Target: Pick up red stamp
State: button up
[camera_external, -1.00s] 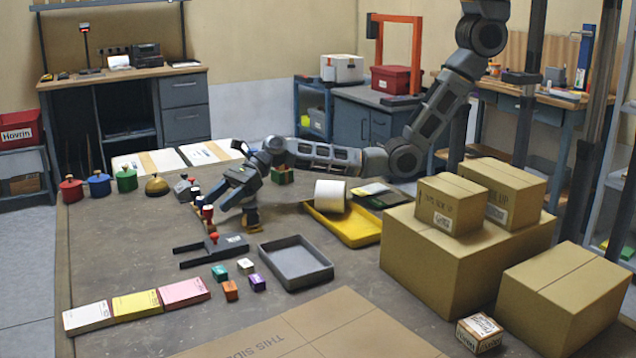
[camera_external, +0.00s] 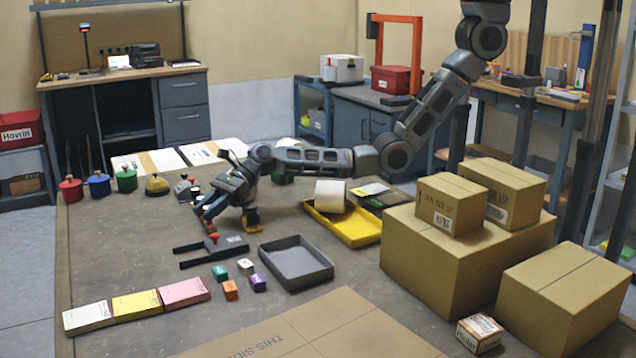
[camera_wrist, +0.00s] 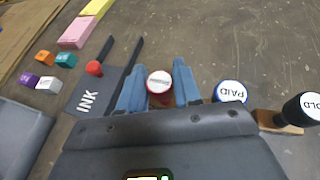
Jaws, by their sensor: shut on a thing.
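My gripper (camera_external: 203,208) reaches down at the row of stamps on the table. In the wrist view its two blue fingers (camera_wrist: 158,92) are shut around the red stamp (camera_wrist: 159,83), which has a white round top. I cannot tell whether the stamp is clear of the table. In the external view the gripper hides it. A blue stamp marked PAID (camera_wrist: 230,92) stands just right of the fingers, and a black stamp (camera_wrist: 303,108) is further right.
A dark INK pad (camera_external: 226,243) with a red knob (camera_external: 213,237) lies in front of the gripper. A grey tray (camera_external: 295,262), several small coloured cubes (camera_external: 231,290) and paper pads (camera_external: 136,305) are nearer. A yellow tray (camera_external: 360,232) and boxes (camera_external: 465,255) are right.

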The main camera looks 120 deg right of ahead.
jog(key=c, duration=0.4)
jog(key=shift+r, duration=0.1)
